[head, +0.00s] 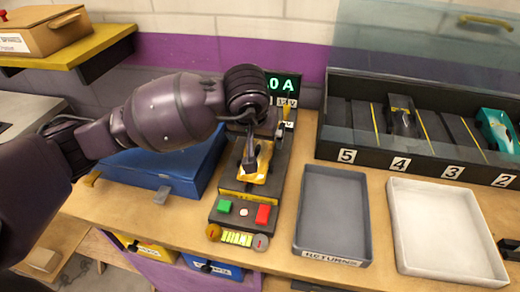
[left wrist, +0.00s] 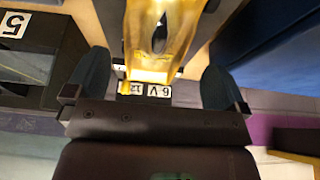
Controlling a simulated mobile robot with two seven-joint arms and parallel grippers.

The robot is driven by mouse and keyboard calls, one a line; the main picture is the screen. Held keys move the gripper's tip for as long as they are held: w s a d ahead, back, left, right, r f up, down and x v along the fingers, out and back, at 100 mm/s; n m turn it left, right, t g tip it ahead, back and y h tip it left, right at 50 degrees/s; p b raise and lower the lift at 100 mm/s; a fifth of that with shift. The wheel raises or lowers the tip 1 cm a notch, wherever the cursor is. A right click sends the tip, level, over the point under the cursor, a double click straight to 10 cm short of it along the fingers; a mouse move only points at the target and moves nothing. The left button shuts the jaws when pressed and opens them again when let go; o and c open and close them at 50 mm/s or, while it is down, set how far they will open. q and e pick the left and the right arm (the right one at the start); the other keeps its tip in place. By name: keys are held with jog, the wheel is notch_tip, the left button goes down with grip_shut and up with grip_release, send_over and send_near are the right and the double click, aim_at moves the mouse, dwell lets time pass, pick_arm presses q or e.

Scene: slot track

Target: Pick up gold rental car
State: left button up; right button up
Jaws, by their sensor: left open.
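The gold car (head: 264,158) sits on the dark test stand (head: 238,213) with coloured buttons, in the middle of the head view. My left gripper (head: 250,163) is over the car, pointing down, and partly hides it. In the left wrist view the gold car (left wrist: 150,62) lies between the two spread dark fingers of my left gripper (left wrist: 155,82), with a gap on each side. The gripper is open and holds nothing.
A blue case (head: 160,172) stands left of the stand. A grey returns tray (head: 333,215) and a white tray (head: 445,228) lie to the right, both empty. Behind them is a numbered slot rack (head: 375,152) with a dark car (head: 402,115) and a teal car (head: 497,130).

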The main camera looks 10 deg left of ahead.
aim_at(260, 142)
pick_arm(q)
jog(key=x, duration=0.4)
jog(key=shift+w+d+f, duration=0.1)
jog(key=shift+d+f, duration=0.05)
jog(key=shift+d, duration=0.05)
pick_arm(e)
jog(key=shift+w+a+r, duration=0.1)
jog(key=shift+w+r, duration=0.15)
jog(key=shift+w, duration=0.1)
pick_arm(q)
jog(key=shift+c, duration=0.8)
jog(key=c, duration=1)
pick_arm(e)
jog(key=shift+s+f, duration=0.3)
jog(key=shift+s, duration=0.15)
jog(key=shift+w, duration=0.1)
